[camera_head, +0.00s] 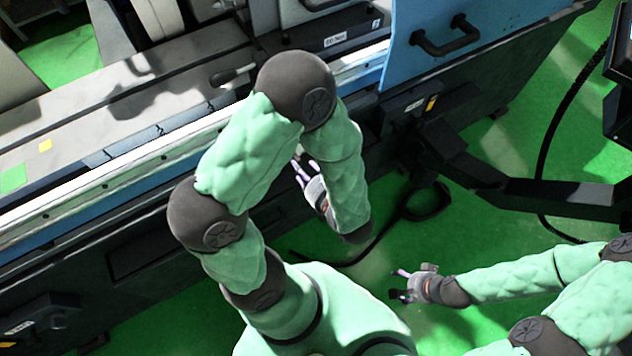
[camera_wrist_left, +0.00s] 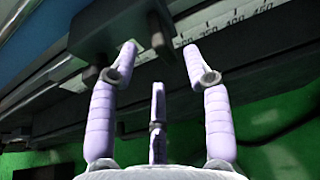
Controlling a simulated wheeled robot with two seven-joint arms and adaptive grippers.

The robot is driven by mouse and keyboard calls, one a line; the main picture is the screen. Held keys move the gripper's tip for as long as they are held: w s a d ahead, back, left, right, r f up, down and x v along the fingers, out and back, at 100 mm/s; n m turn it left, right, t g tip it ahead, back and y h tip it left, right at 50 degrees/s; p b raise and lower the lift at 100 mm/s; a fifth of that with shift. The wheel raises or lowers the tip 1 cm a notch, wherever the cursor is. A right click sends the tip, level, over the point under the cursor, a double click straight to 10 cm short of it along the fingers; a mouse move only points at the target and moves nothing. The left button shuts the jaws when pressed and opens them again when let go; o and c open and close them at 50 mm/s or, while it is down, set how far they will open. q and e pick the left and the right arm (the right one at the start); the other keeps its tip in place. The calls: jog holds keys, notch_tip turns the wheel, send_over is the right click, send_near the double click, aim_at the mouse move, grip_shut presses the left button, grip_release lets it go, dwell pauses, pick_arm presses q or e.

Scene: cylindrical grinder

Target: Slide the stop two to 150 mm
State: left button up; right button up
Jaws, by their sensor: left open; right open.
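In the left wrist view a dark stop block (camera_wrist_left: 105,30) with a narrow projecting piece (camera_wrist_left: 158,28) sits on a rail at the top left. I cannot tell its number from a label. A pale numbered scale (camera_wrist_left: 235,30) runs to its right; the figures are blurred. My left gripper (camera_wrist_left: 160,52) is open below the rail, one fingertip close to the block and the other over the scale; contact is unclear. In the head view my left gripper (camera_head: 301,172) is at the machine's front, partly hidden by my arm. My right gripper (camera_head: 399,285) is open and empty over the floor.
The grinder's long bed (camera_head: 90,190) runs diagonally across the left. A blue panel with a black handle (camera_head: 445,37) stands at the top. A black arm-like bracket (camera_head: 490,178) juts out at the right.

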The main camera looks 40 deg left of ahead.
pick_arm(q)
jog(key=v, duration=0.6)
jog(key=shift+s+f, duration=0.1)
dwell(0.6)
